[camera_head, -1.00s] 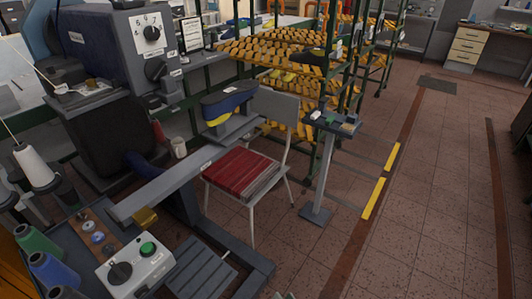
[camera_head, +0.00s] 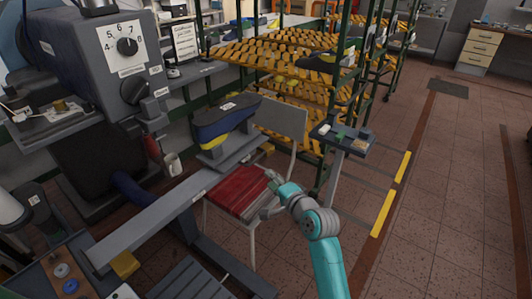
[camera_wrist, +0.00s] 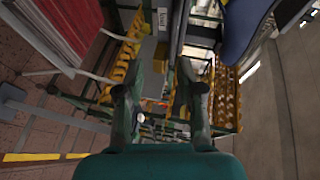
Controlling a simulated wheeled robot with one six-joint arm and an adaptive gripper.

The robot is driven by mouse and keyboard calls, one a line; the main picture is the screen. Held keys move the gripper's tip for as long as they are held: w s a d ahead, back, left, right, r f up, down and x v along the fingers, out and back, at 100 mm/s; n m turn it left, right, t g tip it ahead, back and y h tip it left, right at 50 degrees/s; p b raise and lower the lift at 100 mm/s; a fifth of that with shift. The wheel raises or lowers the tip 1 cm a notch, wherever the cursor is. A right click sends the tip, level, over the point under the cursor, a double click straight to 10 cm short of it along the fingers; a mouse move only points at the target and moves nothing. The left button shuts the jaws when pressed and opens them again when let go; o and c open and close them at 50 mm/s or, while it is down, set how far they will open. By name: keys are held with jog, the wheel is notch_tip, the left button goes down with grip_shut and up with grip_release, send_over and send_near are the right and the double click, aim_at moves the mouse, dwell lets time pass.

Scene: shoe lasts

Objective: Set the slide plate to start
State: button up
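The slide plate (camera_head: 232,148) is a grey plate on the long grey rail (camera_head: 150,215), near the rail's far end. A dark blue and yellow shoe last (camera_head: 226,120) sits on it. The last's blue side shows at upper right in the wrist view (camera_wrist: 243,28). My gripper (camera_head: 265,192) is in front of the red-seated chair, right of the plate and apart from it. In the wrist view my gripper (camera_wrist: 160,98) has its two fingers spread with nothing between them.
The chair with a red seat (camera_head: 238,192) stands close beside the rail. A grey stand with a small tray (camera_head: 342,140) is to its right. Racks with yellow slats (camera_head: 290,62) stand behind. A dial machine (camera_head: 95,60) is at left. The tiled floor at right is mostly clear.

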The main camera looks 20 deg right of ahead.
aim_at(258, 159)
jog(key=x, duration=0.4)
jog(key=r+x, duration=0.1)
jog(key=x, duration=0.3)
jog(key=d+r+x, duration=0.1)
jog(key=x, duration=0.3)
jog(key=shift+w, duration=0.5)
grip_shut()
